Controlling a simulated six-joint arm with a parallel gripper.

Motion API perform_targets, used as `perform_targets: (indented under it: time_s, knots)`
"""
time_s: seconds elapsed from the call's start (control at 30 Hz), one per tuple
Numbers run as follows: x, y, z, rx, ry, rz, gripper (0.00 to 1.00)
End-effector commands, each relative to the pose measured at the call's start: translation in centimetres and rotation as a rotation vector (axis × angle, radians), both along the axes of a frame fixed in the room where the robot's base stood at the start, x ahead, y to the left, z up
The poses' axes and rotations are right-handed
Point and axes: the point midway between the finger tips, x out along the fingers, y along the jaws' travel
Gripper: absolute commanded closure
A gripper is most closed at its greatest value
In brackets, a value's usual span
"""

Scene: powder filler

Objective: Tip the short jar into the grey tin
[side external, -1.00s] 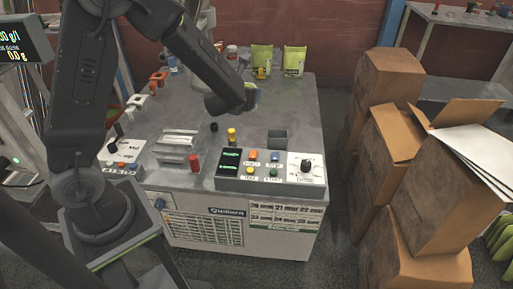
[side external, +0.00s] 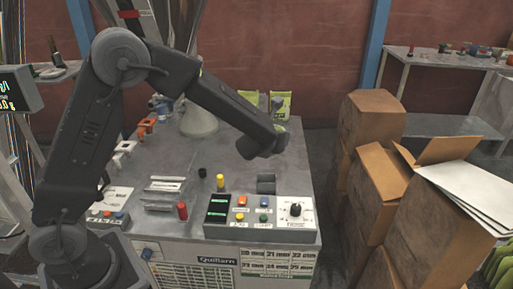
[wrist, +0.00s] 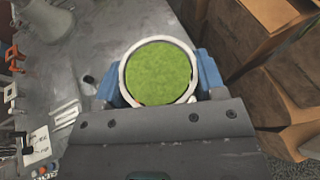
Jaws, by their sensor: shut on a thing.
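The short jar (wrist: 160,72) shows in the wrist view as a pale round rim filled with green powder. My gripper (wrist: 160,88) is shut on it, with a blue finger at each side. In the side view my gripper (side external: 272,143) is above the back right of the bench, and the jar is mostly hidden behind my wrist. The grey tin (side external: 266,184) is a small dark container standing behind the control panel, below my gripper in the picture. The tin does not show in the wrist view.
The control panel (side external: 258,217) with buttons and a dial stands at the bench's front edge. A yellow-topped bottle (side external: 220,183) and a red cylinder (side external: 182,211) stand left of the tin. Cardboard boxes (side external: 375,120) are stacked right of the bench.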

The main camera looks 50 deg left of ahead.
Motion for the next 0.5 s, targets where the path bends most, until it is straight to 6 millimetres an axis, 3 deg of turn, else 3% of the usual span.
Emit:
perform_targets:
  time_s: [0.03, 0.2, 0.5]
  knots:
    - [1.7, 0.4, -0.7, -0.001, 0.001, 0.03, 0.63]
    - [6.4, 1.8, -2.8, 0.0, 0.002, 0.124, 0.63]
    - [12.6, 4.9, -8.4, 0.0, 0.004, 0.291, 0.63]
